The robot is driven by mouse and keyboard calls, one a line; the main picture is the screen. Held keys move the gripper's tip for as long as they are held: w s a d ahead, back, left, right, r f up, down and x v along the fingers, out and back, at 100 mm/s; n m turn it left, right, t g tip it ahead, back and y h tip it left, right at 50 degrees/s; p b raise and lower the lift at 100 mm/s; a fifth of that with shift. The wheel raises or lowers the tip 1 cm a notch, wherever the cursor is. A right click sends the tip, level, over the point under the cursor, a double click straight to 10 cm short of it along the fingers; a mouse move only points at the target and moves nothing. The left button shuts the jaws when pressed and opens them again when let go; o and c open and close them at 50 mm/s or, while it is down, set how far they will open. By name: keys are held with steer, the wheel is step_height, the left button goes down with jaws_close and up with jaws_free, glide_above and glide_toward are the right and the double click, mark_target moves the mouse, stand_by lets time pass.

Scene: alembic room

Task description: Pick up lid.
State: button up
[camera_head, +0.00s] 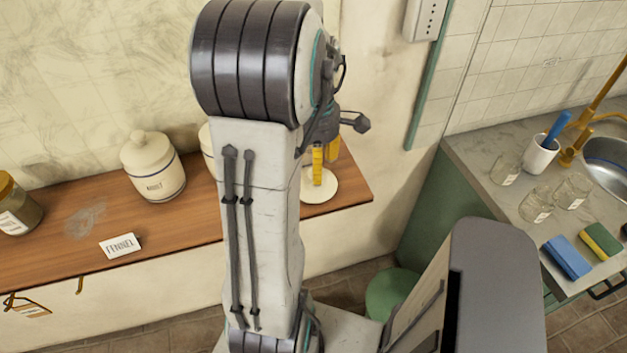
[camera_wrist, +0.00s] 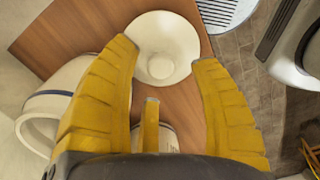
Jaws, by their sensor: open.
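A round, cream-white piece (camera_head: 319,187) that appears to be the lid lies near the right end of the wooden shelf, partly hidden by my gripper. In the wrist view my gripper (camera_wrist: 164,52) is open with fingers spread and nothing held. I cannot tell whether a fingertip touches the piece.
An open-looking cream jar with a blue band (camera_wrist: 58,105) stands left of the fingers. A lidded jar (camera_head: 154,170), a FENNEL card (camera_head: 120,245) and a brown jar (camera_head: 16,208) are on the wooden shelf (camera_head: 195,220). A counter with glasses and sponges (camera_head: 567,257) is at right.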

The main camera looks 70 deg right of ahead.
steer(key=shift+f, duration=1.45)
steer(key=shift+c, duration=0.4)
jaws_close()
